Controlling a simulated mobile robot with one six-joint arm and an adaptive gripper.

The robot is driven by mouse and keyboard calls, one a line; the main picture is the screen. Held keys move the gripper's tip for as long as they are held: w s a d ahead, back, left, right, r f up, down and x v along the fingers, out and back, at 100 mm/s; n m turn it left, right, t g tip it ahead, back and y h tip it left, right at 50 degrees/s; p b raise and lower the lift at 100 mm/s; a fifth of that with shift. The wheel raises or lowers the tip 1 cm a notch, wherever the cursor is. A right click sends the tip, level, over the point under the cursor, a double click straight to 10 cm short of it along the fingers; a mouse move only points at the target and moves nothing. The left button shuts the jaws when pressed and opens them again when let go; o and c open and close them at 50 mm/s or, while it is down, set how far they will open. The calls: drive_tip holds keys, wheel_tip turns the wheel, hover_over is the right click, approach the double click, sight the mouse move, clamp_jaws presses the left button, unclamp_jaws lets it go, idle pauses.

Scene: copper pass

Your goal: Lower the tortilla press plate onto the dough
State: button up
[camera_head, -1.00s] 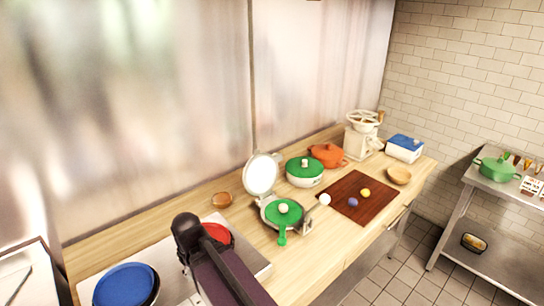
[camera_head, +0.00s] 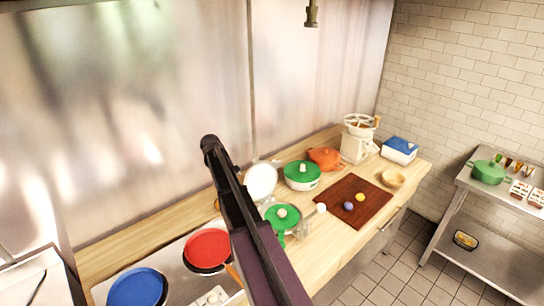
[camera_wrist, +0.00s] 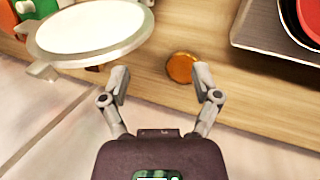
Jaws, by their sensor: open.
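The tortilla press stands open on the wooden counter, its round white upper plate (camera_head: 261,180) raised. The gripper is not clearly visible in the head view.
A small amber-brown round object (camera_wrist: 181,67) lies between and beyond my fingers. Near the press are a green-lidded pot (camera_head: 300,183), an orange pot (camera_head: 325,159) and a cutting board (camera_head: 366,211) with small balls. Red (camera_head: 208,247) and blue (camera_head: 130,288) pans sit at the left.

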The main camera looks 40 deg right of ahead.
drive_tip(key=n+g+h+p, duration=0.1)
drive_tip(key=h+p, duration=0.1)
drive_tip(key=p, duration=0.2)
approach(273, 161)
wheel_tip(273, 161, up, 3)
drive_tip(key=w+a, duration=0.2)
drive_tip(key=shift+s+d+f+g, duration=0.1)
drive_tip(key=shift+d+f+g, duration=0.05)
drive_tip(key=shift+d+g, duration=0.2)
drive_tip(key=shift+d+f, duration=0.1)
drive_tip(key=shift+f, duration=0.15)
drive_tip(key=shift+b+x, duration=5.9)
drive_tip(key=shift+x, duration=0.75)
drive_tip(key=shift+f, duration=0.1)
clamp_jaws()
